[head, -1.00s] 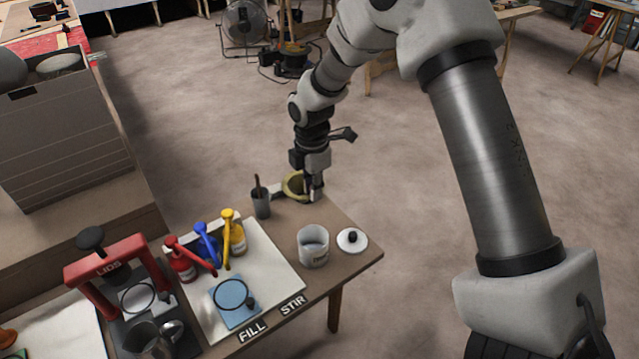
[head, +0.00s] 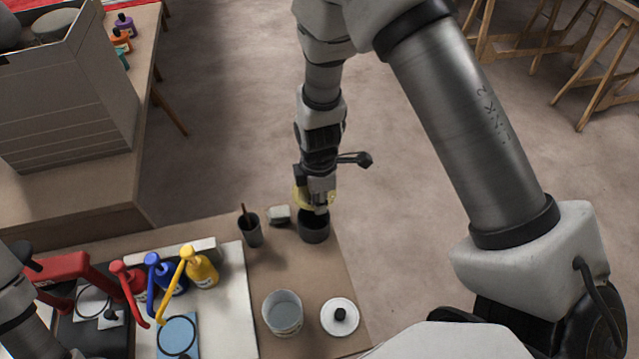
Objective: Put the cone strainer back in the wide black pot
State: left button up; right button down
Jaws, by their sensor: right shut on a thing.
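The wide black pot (head: 314,232) stands near the back right of the small table. My right gripper (head: 318,208) points down at the pot's mouth. It is shut on the cone strainer (head: 301,194), whose yellow rim shows on both sides of the fingers. The strainer is at or just above the pot's rim. The gripper hides most of it, so I cannot tell whether it touches the pot. Part of my left arm shows at the lower left edge, but its gripper is out of view.
Left of the pot are a dark cup (head: 250,231) with a stick and a small grey block (head: 279,215). Red, blue and yellow (head: 201,270) pump bottles stand on the white board (head: 236,300).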

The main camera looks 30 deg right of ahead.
jog(key=f+b, duration=0.2)
jog(key=f, duration=0.1)
jog(key=shift+s+a+f, duration=0.15)
jog(key=shift+a, duration=0.05)
notch_tip(320, 180, down, 6)
jog(key=b, duration=0.6)
jog(key=shift+f, duration=0.2)
jog(key=shift+a, duration=0.1)
jog(key=c, duration=0.6)
grip_release()
jog(key=shift+o, duration=0.2)
